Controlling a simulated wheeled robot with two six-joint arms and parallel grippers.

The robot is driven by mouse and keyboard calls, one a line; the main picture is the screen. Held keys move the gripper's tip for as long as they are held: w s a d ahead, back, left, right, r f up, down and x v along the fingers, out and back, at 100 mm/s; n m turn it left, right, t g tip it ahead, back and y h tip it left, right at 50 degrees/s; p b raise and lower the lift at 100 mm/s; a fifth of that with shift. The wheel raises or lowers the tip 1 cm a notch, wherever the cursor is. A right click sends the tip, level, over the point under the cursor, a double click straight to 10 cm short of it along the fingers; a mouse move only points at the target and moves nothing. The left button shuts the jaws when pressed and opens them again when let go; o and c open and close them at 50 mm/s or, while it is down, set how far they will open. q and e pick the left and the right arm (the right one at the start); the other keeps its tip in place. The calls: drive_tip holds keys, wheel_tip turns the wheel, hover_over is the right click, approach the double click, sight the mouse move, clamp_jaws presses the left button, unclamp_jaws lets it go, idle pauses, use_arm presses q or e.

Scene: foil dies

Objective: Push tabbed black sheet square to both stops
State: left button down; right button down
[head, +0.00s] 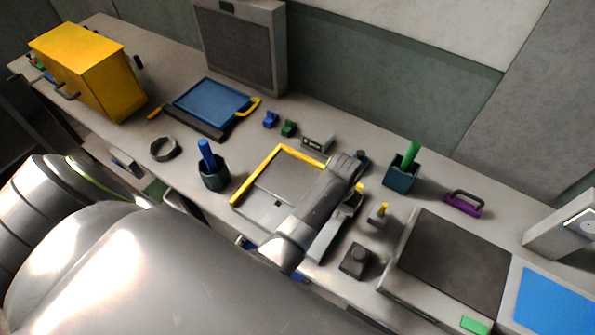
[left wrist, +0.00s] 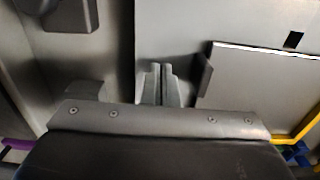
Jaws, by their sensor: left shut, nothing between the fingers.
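The dark grey sheet (head: 287,177) lies flat on a light fixture plate (head: 262,210), inside an L of yellow stops (head: 256,174) along its left and back sides. In the head view my arm hides the sheet's right part. The left wrist view shows the sheet (left wrist: 255,90) at right, with a dark upright tab (left wrist: 205,75) at its edge. My left gripper (left wrist: 158,70) is shut and empty beside the tab, with a small gap in the picture. In the head view the gripper (head: 337,218) is partly hidden by the arm. I cannot tell whether the sheet touches both stops. My right gripper is not in view.
A black block (head: 357,260) and a small yellow-topped piece (head: 379,214) stand right of the fixture. A dark cup with a blue handle (head: 214,174) stands left, a teal holder (head: 402,172) behind right. A dark-topped platform (head: 455,262) takes the right side.

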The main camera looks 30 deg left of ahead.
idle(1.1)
use_arm(q)
drive_tip(key=shift+a, duration=0.2)
drive_tip(key=shift+a, duration=1.65)
drive_tip(key=shift+d, duration=0.1)
drive_tip(key=shift+d, duration=0.1)
drive_tip(key=shift+d, duration=0.4)
drive_tip(key=shift+r, duration=0.2)
wheel_tip(320, 180, up, 8)
drive_tip(key=shift+f, duration=0.2)
